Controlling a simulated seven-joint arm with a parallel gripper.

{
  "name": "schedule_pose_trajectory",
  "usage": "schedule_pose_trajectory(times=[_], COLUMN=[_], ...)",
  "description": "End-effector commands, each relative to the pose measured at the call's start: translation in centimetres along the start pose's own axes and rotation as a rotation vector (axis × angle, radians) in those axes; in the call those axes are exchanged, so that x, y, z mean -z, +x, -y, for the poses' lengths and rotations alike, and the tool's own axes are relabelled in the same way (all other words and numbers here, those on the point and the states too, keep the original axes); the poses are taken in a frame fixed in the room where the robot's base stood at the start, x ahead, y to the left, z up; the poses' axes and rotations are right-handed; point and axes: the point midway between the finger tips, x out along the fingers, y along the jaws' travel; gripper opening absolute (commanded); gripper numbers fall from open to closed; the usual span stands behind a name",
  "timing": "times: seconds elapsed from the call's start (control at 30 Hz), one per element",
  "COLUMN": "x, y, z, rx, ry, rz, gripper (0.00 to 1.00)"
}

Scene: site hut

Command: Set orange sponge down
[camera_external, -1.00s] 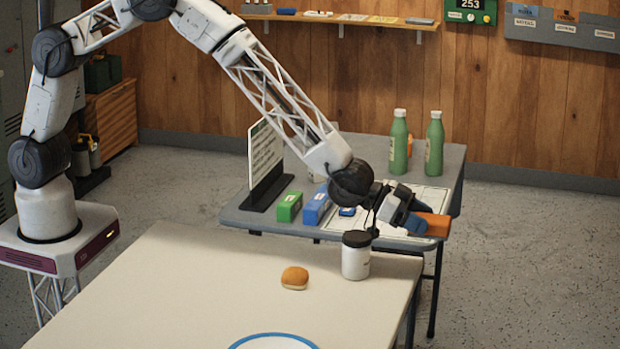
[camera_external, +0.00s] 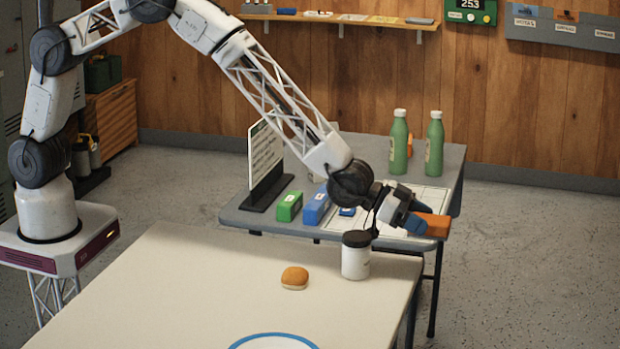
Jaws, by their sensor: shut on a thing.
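The orange sponge (camera_external: 435,225) is a flat block at the right end of my arm. My gripper (camera_external: 418,222) is shut on it, with blue-tipped fingers. The sponge is over or at the front right corner of the grey table (camera_external: 235,214); I cannot tell whether it touches the top. Part of the sponge is hidden by the fingers.
A white jar with a dark lid (camera_external: 356,258) stands just below my gripper on the cream table (camera_external: 200,290), near a bun (camera_external: 295,278). Green bottles (camera_external: 399,143), a green box (camera_external: 289,206), a blue box (camera_external: 316,207) and a sign stand on the grey table.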

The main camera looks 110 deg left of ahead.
Motion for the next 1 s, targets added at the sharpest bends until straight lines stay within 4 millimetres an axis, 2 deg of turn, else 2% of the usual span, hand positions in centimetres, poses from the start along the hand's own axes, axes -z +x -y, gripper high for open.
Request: schedule_pose_trajectory(times=[0.77,1.0], x=[0.1,0.2], y=[0.0,-0.4], z=[0.1,1.8], rx=[0.001,0.009], ry=[0.0,-0.004], rz=[0.0,0.0], gripper=[0.39,0.39])
